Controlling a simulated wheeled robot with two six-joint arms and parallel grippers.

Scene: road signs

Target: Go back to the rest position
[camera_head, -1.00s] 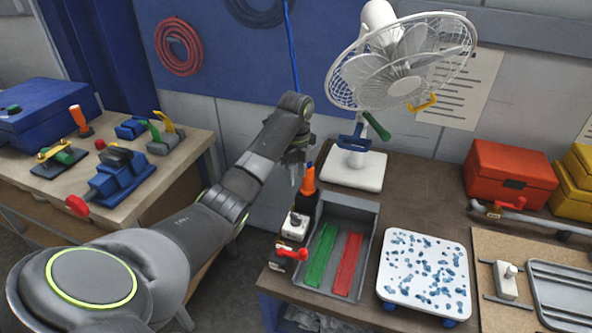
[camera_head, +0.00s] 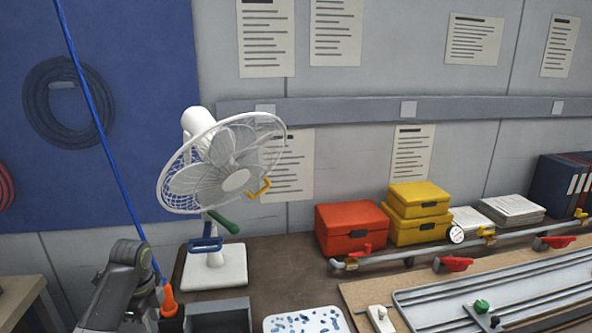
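My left arm comes in at the lower left corner, and its dark wrist and gripper (camera_head: 147,305) are beside an orange-handled tool (camera_head: 169,301). The fingers are small, dark and partly cut off by the bottom edge, so I cannot tell whether they are open or shut. I see no object clearly held. My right gripper is not in view.
A white fan (camera_head: 235,175) stands on the bench left of a red box (camera_head: 350,228) and stacked yellow boxes (camera_head: 418,212). A grey tray (camera_head: 222,314), a blue-speckled white tray (camera_head: 305,322) and a pipe with red-handled valves (camera_head: 455,264) are nearby.

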